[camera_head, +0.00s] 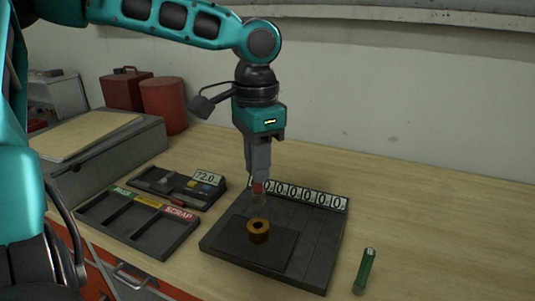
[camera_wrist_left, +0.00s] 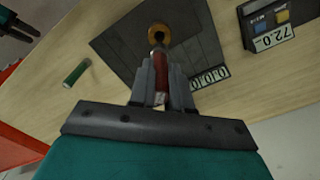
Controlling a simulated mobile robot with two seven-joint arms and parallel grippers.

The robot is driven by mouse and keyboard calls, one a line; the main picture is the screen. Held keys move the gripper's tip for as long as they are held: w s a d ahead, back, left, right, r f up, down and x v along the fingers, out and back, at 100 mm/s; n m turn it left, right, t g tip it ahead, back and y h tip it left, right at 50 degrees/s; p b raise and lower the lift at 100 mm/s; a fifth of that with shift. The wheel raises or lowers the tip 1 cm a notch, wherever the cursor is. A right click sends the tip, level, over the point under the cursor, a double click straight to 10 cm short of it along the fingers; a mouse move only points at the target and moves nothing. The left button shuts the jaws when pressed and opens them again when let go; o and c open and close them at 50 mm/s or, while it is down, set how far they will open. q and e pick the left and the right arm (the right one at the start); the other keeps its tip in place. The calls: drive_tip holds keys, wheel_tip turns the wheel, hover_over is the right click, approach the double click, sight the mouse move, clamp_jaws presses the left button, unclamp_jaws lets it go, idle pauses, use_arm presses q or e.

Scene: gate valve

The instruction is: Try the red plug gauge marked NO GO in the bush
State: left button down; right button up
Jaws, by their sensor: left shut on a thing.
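My left gripper (camera_head: 259,180) points straight down over the dark plate and is shut on the red plug gauge (camera_head: 258,187). In the left wrist view the red handle (camera_wrist_left: 162,68) shows between the fingers (camera_wrist_left: 161,97), with a pale grey plug end beyond it. The brass bush (camera_head: 258,231) stands on the dark plate with its hole facing up; it also shows in the left wrist view (camera_wrist_left: 159,33). The plug end is just above or at the bush; I cannot tell whether it touches. The NO GO marking is not readable.
A sorting tray (camera_head: 180,240) with a SCRAP label and a 72.0 display unit (camera_head: 207,178) lie left. Red containers (camera_head: 164,104) stand behind.

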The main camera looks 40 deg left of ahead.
sight(258, 191)
use_arm(q)
drive_tip(key=shift+s+f, duration=0.2)
drive_tip(key=shift+f, duration=0.45)
wheel_tip(258, 191, down, 2)
drive_tip(key=shift+f+b, duration=0.25)
drive_tip(key=shift+b, duration=0.2)
drive_tip(key=shift+w+f, duration=0.1)
drive_tip(key=shift+f, duration=0.55)
drive_tip(key=shift+f+p, duration=0.2)
drive_tip(key=shift+p, duration=0.15)
idle(0.9)
drive_tip(key=shift+r, duration=0.3)
idle(0.6)
drive_tip(key=shift+f, duration=0.3)
idle(1.9)
drive_tip(key=shift+r, duration=0.2)
idle(1.6)
